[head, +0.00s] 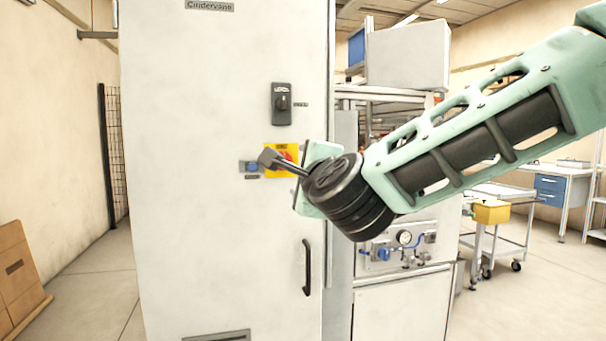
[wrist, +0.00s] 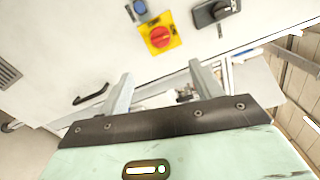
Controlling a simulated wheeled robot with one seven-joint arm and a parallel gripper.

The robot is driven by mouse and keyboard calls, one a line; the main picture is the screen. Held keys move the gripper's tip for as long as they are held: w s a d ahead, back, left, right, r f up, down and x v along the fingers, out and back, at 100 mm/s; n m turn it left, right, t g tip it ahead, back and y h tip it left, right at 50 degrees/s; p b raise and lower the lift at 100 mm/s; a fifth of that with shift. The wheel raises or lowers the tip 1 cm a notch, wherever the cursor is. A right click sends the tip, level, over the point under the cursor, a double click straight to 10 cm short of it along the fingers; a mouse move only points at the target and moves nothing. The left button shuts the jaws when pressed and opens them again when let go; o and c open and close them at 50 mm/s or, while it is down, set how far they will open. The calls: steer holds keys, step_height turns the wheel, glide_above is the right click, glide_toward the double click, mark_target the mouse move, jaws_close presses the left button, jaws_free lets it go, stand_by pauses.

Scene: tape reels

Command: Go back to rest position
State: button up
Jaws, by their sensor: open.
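My gripper (head: 272,160) is in front of the tall white cabinet (head: 200,190) in the head view, close to the yellow plate with a red knob. In the wrist view my gripper (wrist: 157,88) shows two separate fingers, open with nothing between them. The red knob on its yellow plate (wrist: 160,38) lies beyond the fingertips, apart from them. In the head view my gripper and arm cover part of this yellow plate (head: 272,147).
The cabinet has a black rotary switch (head: 283,103), a blue button (head: 251,167) and a black door handle (head: 307,267). A panel with a gauge (head: 404,238) stands right of it. A cart with a yellow bin (head: 491,212) is farther right.

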steer(key=s+a+f+n+g+y+p, duration=0.1)
steer(key=s+f+n+g+p, duration=0.2)
steer(key=s+f+n+g, duration=0.4)
steer(key=s+a+f+n+g+y+p, duration=0.1)
steer(key=s+f+n+g+p, duration=0.3)
steer(key=s+n, duration=0.55)
steer(key=s+d+f+n+g+h+p, duration=0.1)
steer(key=s+d+f+n+g+h, duration=0.2)
steer(key=s+d, duration=0.5)
steer(key=s+d+f+n+g+h+p, duration=0.1)
steer(key=s+d+f+n+g+h, duration=0.2)
steer(key=s+d, duration=0.6)
steer(key=shift+f+n, duration=0.45)
steer(key=shift+n, duration=0.7)
steer(key=shift+a, duration=0.1)
